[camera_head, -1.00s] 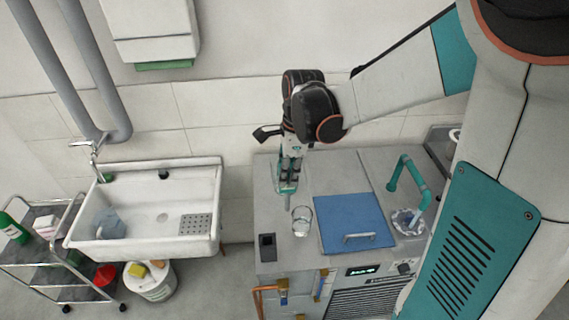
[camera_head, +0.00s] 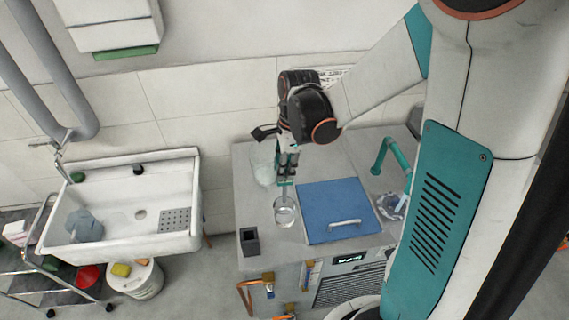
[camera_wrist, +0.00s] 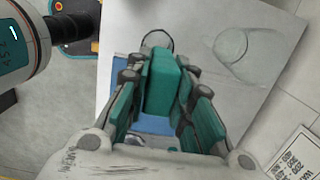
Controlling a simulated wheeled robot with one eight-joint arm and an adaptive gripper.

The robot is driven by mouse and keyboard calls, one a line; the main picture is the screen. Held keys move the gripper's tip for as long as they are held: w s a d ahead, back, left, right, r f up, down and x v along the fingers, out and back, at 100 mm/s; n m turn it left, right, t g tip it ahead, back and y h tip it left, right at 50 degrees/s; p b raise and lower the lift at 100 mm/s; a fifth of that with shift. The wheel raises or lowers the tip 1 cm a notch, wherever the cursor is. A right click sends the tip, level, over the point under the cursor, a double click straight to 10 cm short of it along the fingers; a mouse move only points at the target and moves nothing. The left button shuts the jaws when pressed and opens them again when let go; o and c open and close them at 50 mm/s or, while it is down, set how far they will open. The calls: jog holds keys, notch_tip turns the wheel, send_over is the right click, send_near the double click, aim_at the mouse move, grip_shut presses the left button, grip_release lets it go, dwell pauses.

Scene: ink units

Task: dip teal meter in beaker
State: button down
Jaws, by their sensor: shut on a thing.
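The teal meter (camera_head: 285,183) is between the jaws of my gripper (camera_head: 287,166), which is shut on it. It hangs about upright, and its thin probe points down. In the wrist view the teal body (camera_wrist: 160,85) fills the space between the fingers. The clear glass beaker (camera_head: 285,215) stands on the grey worktop, in line below the meter. The probe's lower end overlaps the beaker's mouth in the head view. I cannot tell how far inside it reaches.
A blue lid (camera_head: 338,211) with a handle lies right of the beaker. A small dark holder (camera_head: 250,241) stands front left on the worktop. A larger clear glass vessel (camera_head: 264,165) stands behind left. A teal tap (camera_head: 384,155) is at right, and a white sink (camera_head: 120,215) is left.

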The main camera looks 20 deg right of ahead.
aim_at(285, 187)
jog(key=shift+f+b, duration=3.75)
jog(key=shift+f, duration=0.9)
jog(key=shift+r+p, duration=4.3)
jog(key=shift+r, duration=1.95)
